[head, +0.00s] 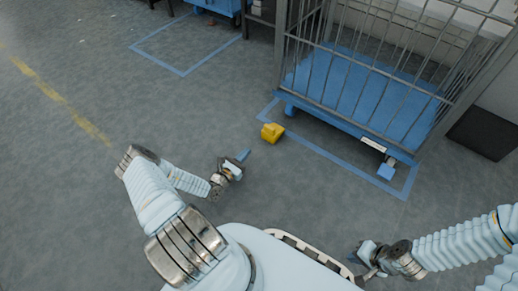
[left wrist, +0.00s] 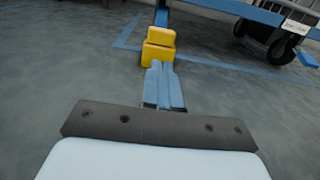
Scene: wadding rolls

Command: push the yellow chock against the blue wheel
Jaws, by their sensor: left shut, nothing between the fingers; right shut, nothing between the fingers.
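The yellow chock (head: 272,132) sits on the grey floor, just in front of the near left corner of the caged cart. In the left wrist view the chock (left wrist: 158,47) is straight ahead of my left fingertips. A blue part at that cart corner (head: 289,110), which seems to be the blue wheel, is behind the chock; it also shows in the left wrist view (left wrist: 161,17). A gap between it and the chock shows in the head view. My left gripper (head: 244,155) is shut and empty, low and short of the chock. My right gripper (head: 362,252) is shut and empty beside my base.
The caged cart (head: 345,122) with a blue deck stands inside a blue floor outline (head: 338,160). A dark wheel (left wrist: 283,48) and a small blue block (head: 386,171) are at its near right corner. A black mat (head: 484,134) lies at right. Floor at left is clear.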

